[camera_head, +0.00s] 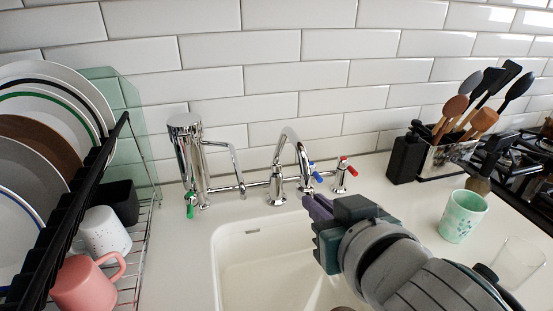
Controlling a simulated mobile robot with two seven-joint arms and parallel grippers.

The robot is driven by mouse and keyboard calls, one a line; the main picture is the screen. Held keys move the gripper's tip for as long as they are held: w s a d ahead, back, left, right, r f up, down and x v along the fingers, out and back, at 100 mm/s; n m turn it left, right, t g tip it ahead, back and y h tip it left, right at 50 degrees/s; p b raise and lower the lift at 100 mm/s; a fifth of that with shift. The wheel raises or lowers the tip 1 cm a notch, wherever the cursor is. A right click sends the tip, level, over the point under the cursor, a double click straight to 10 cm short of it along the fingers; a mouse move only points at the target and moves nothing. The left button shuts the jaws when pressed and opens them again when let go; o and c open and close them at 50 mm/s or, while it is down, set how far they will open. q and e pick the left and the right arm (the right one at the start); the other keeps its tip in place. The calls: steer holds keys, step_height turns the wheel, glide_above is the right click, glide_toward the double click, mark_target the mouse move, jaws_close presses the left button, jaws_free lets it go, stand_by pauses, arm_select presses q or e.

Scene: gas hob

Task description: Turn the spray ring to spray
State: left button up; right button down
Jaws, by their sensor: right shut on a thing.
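A chrome tap (292,135) with an arched spout stands behind the white sink (225,255). The spout's outlet end comes down to the fingers of my right gripper (315,207), which reaches in from the lower right. This gripper is shut at the spout's end, on the spray ring as far as I can tell. The fingers hide the ring, so its setting does not show. A blue-marked lever (317,173) and a red-marked lever (347,166) are beside the spout. My left gripper is not in view.
A second chrome tap (187,150) with a green lever stands to the left. A dish rack (75,195) with plates, a white mug (104,232) and a pink mug (85,287) fills the left side. A green cup (462,216), clear glass (517,262) and utensil holder (447,157) are right.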

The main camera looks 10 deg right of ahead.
steer(key=shift+w+d+n+g+y+b, duration=0.65)
steer(key=shift+n+g+y+b, duration=0.55)
steer(key=shift+n+y, duration=0.75)
steer(key=shift+w+d+n+g+y+b, duration=0.3)
steer(key=shift+d+n+g+y+b, duration=0.75)
steer(key=shift+n+y, duration=0.9)
steer(key=shift+w+d+n+g+y+b, duration=0.55)
steer(key=shift+n+g+y+b, duration=0.8)
steer(key=shift+n+y, duration=0.6)
steer(key=shift+s+n, duration=0.1)
steer(key=shift+n, duration=0.15)
